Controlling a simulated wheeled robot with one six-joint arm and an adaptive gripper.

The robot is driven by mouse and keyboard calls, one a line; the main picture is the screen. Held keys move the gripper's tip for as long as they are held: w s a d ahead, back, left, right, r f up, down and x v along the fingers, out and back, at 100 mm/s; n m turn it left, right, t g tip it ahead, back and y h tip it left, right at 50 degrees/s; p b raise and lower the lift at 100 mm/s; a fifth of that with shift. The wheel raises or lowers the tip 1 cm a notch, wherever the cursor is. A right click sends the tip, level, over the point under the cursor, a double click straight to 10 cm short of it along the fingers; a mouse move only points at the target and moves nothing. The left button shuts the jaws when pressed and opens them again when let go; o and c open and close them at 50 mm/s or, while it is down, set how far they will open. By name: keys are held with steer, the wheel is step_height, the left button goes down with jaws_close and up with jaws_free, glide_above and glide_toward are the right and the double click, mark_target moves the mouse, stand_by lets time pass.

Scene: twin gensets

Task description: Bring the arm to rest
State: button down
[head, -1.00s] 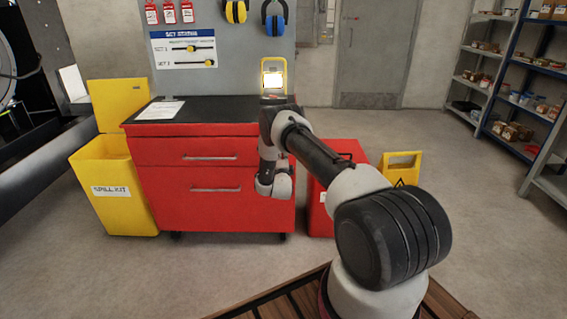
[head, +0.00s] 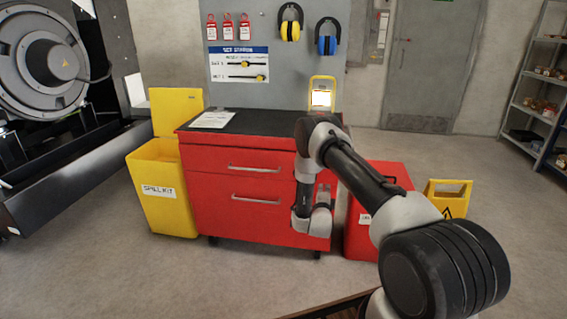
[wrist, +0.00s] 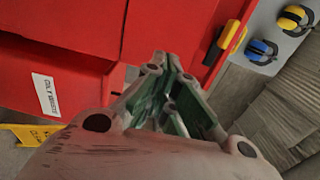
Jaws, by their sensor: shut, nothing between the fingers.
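My arm reaches forward in the head view. Its wrist (head: 312,222) hangs in front of the right part of the red drawer cabinet (head: 215,190); the fingers cannot be made out there. In the wrist view my gripper (wrist: 168,62) is shut, its fingers together with nothing between them. Red surfaces (wrist: 60,25) lie beyond the fingers, and I cannot tell the gap to them.
A yellow spill kit bin (head: 168,198) stands left of the cabinet. A red box (head: 360,225) and yellow floor sign (head: 447,197) stand to the right. A lit yellow lamp (head: 321,97) sits on the cabinet top. Shelves (head: 540,85) stand at far right. Floor in front is open.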

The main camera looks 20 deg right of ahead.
steer(key=s+a+f+n+g+y, duration=0.2)
steer(key=s+f+n+g, duration=0.2)
steer(key=f, duration=0.3)
steer(key=s+a+f+n+g+y, duration=0.2)
steer(key=s+f+n+g+y, duration=0.15)
steer(key=f, duration=0.35)
steer(key=s+a+r+n+g+y, duration=0.1)
steer(key=s+a+r+n+g, duration=0.2)
steer(key=s+a+n, duration=0.1)
steer(key=s+r+n, duration=0.4)
steer(key=s+r, duration=0.8)
steer(key=r, duration=0.5)
steer(key=s+a+r+n+y, duration=0.1)
steer(key=s+r+n, duration=0.3)
steer(key=s+r, duration=0.9)
steer(key=s+a+r+n+g, duration=0.1)
steer(key=s+r+n, duration=0.3)
steer(key=s+r, duration=0.8)
step_height(320, 180, up, 11)
steer(key=shift+s+a+f+y, duration=0.1)
steer(key=shift+s+a+y, duration=0.1)
steer(key=shift+s+y, duration=0.15)
